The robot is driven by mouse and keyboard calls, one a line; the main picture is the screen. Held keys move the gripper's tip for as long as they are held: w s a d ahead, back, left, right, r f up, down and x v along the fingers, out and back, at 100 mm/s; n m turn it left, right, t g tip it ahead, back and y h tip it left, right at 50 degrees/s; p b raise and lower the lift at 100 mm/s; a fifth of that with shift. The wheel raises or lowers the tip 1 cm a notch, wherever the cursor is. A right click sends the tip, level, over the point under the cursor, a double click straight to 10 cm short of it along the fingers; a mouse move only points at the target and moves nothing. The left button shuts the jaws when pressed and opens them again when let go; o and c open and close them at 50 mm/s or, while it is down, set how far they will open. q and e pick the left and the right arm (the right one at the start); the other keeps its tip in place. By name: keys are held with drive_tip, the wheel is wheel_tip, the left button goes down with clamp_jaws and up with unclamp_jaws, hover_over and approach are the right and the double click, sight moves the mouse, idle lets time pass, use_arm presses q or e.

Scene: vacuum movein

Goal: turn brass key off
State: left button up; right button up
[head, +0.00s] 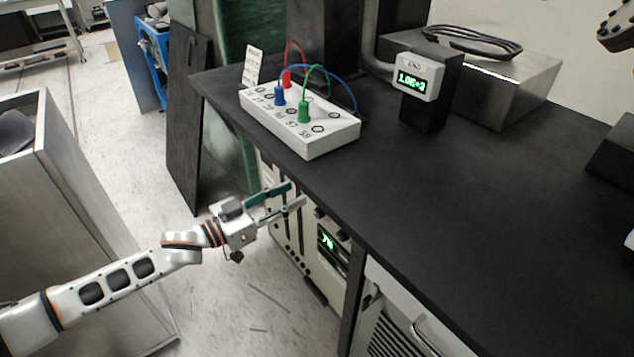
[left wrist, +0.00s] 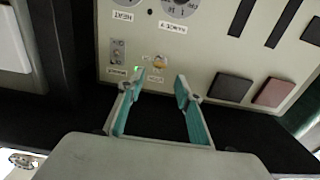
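The brass key (left wrist: 159,62) shows in the left wrist view as a small gold-coloured piece low on a pale instrument panel (left wrist: 200,55). Its exact angle is too small to tell. A green light (left wrist: 137,68) glows to its left. My left gripper (left wrist: 158,80) is open and empty, its two teal-lined fingers pointing at the panel with the key between and just beyond the tips. No contact is visible. In the head view my left gripper (head: 296,194) is at the front of the equipment under the bench, and the key is not visible there. My right gripper is not clearly seen.
Left of the key is a toggle switch (left wrist: 117,50), with labelled knobs (left wrist: 181,7) above. A dark square (left wrist: 231,88) and a reddish square (left wrist: 273,93) are to the right. The black benchtop (head: 400,170) overhangs the equipment and carries a white socket box (head: 330,143).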

use_arm(q)
drive_tip(key=b+x, duration=0.1)
drive_tip(key=x, duration=0.6)
drive_tip(key=shift+d+b, duration=0.15)
drive_tip(key=shift+b, duration=0.25)
drive_tip(key=c, duration=1)
use_arm(e)
drive_tip(key=shift+w+a+r+m, duration=0.15)
drive_tip(key=shift+a+r, duration=0.1)
drive_tip(key=shift+a, duration=0.15)
drive_tip(key=shift+w+a+r+m, duration=0.15)
drive_tip(key=shift+a+r, duration=0.1)
drive_tip(key=shift+a, duration=0.15)
